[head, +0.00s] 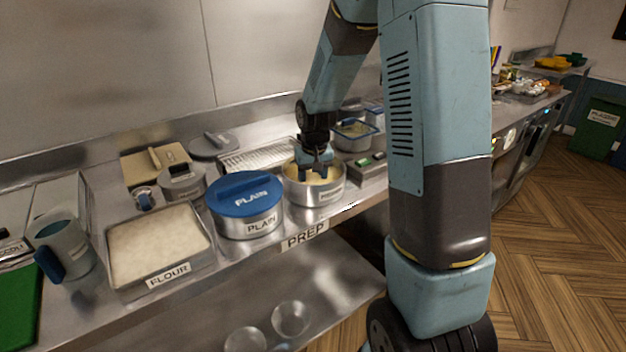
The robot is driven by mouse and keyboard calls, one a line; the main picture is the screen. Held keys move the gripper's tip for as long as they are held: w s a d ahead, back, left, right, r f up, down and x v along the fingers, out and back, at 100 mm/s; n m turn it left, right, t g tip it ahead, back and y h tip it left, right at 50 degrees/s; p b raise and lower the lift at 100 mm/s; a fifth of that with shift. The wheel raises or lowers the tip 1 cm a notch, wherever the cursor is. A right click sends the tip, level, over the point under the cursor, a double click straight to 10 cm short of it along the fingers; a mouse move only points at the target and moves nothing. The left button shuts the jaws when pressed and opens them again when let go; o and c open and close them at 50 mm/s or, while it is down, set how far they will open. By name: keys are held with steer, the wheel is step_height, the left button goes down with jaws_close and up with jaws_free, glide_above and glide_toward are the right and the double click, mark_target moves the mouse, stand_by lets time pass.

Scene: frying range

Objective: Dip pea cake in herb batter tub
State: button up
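An open metal tub (328,196) of pale yellow batter stands on the steel counter, right of the blue-lidded tub. Its small label is too blurred to read. My gripper (317,177) points down into its mouth, with the fingertips at or near the batter surface. The two fingers look a little apart, but whether they hold anything between them is not clear. I cannot make out a pea cake there. Small green pieces (366,162) sit on a grey tray just right of the tub; I cannot tell what they are.
A tub labelled PLAIN (247,223) with a blue lid stands close on the left, then a FLOUR tray (160,245). A wire rack (262,158) and a loose grey lid (214,146) lie behind. A blue-rimmed container (355,134) stands behind right. The counter is crowded.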

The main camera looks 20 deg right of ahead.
mark_target(314, 181)
steer(key=shift+d, duration=0.55)
steer(key=shift+a, duration=0.15)
steer(key=shift+a, duration=0.45)
steer(key=shift+d, duration=0.35)
steer(key=shift+r, duration=0.1)
stand_by(0.3)
step_height(314, 181, up, 10)
steer(key=shift+r, duration=0.15)
stand_by(1.2)
stand_by(0.8)
